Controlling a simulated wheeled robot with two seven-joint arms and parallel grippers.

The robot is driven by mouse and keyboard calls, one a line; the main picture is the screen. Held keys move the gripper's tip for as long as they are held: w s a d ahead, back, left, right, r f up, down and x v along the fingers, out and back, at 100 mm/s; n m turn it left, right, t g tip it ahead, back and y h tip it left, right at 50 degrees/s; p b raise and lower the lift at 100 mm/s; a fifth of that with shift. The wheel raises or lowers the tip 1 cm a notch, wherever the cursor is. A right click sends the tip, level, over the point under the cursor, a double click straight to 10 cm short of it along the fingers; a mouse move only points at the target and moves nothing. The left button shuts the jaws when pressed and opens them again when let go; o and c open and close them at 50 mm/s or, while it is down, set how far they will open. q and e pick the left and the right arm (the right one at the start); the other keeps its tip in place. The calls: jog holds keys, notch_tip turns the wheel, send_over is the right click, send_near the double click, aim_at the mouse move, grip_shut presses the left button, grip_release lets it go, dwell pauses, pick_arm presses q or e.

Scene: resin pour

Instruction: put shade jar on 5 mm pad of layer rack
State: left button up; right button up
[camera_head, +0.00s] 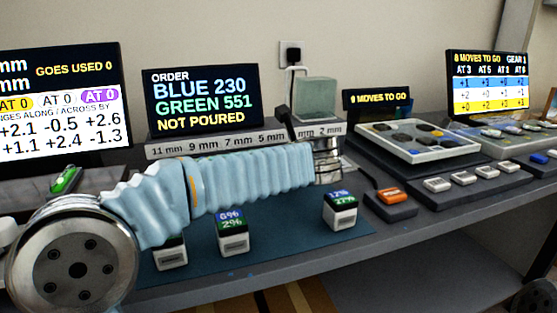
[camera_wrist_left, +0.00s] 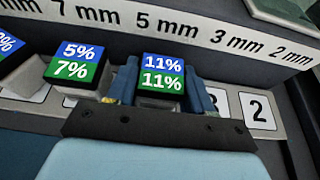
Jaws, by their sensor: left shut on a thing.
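The layer rack (camera_head: 215,141) stands at the back of the bench with a sloped strip of mm labels; the strip also shows in the left wrist view (camera_wrist_left: 200,32). My left gripper (camera_wrist_left: 163,88) is shut on a shade jar (camera_wrist_left: 161,84) with a blue and green top reading 11% and 11%. In the left wrist view this jar is in front of the 5 mm label, left of the pads marked 3 and 2 (camera_wrist_left: 257,110). The pad beneath it is hidden, and I cannot tell whether the jar touches it. In the head view my left gripper (camera_head: 328,160) hides the jar. My right gripper is not in view.
A jar reading 5% and 7% (camera_wrist_left: 76,70) stands close left of the held jar. Several jars, one reading 17% (camera_head: 341,211), stand on the dark blue mat (camera_head: 290,246). A pale green block (camera_head: 315,98) is behind the rack. An orange-topped button (camera_head: 393,196) lies right.

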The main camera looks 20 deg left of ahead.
pick_arm(q)
jog(key=o, duration=1.1)
jog(key=shift+s+d+r, duration=0.15)
jog(key=shift+s+r, duration=0.05)
jog(key=v, duration=1.1)
jog(key=shift+s+d+p, duration=0.15)
jog(key=shift+s+p, duration=0.05)
jog(key=shift+p, duration=0.15)
